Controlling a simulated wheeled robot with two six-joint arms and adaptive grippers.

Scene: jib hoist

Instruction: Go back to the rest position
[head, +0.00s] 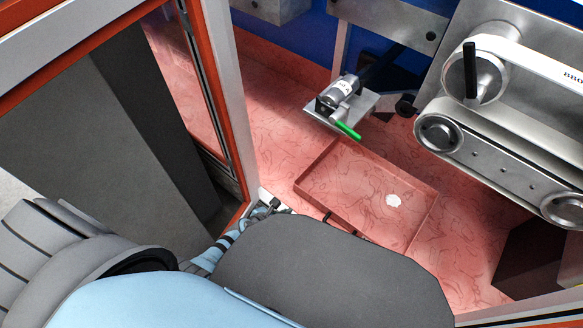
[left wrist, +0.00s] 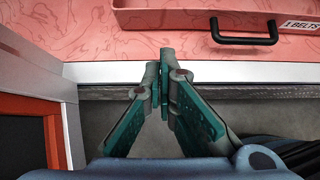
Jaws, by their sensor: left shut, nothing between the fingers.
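My left gripper (left wrist: 163,58) is shut and empty in the left wrist view, its two teal-padded fingers together. It hangs over the dark gap in front of the pale front edge (left wrist: 200,72) of the red surface. In the head view my left gripper (head: 272,206) shows only partly, small and dark beside the front edge near the red-framed post. Much of the left arm behind it is covered by my own body parts. My right gripper is not in either view.
A red tray (head: 340,172) with a white patch lies on the red marbled surface (head: 275,125). Its black handle (left wrist: 244,40) and "1 BELTS" label (left wrist: 302,25) face the left gripper.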

